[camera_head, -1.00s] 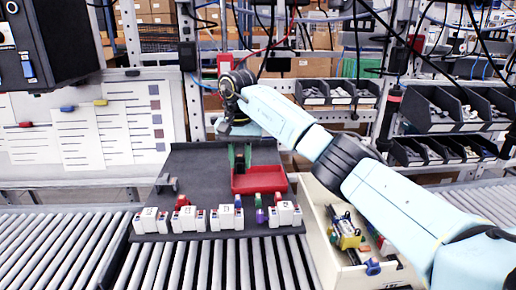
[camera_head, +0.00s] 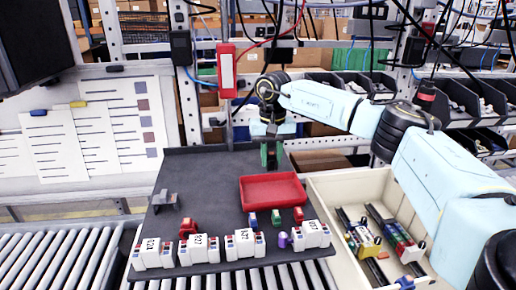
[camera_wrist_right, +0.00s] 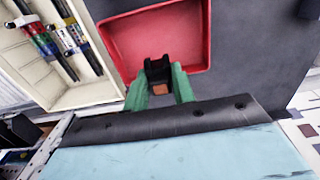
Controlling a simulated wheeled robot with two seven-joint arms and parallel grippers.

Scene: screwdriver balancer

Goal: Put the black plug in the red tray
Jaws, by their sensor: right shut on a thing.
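The red tray (camera_head: 272,202) lies on the dark mat, right of the mat's middle, with a bare floor in the head view. It also shows in the right wrist view (camera_wrist_right: 125,40). My right gripper (camera_head: 268,156) points down with green fingers, just behind the tray's back edge in the head view. In the right wrist view its fingers (camera_wrist_right: 160,84) are shut on the black plug (camera_wrist_right: 158,68). The plug overlaps the tray's near edge there; its height above the tray is unclear. My left gripper is not in view.
Several white blocks (camera_head: 243,244) line the mat's front edge, with small red, blue, green and purple parts behind them.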

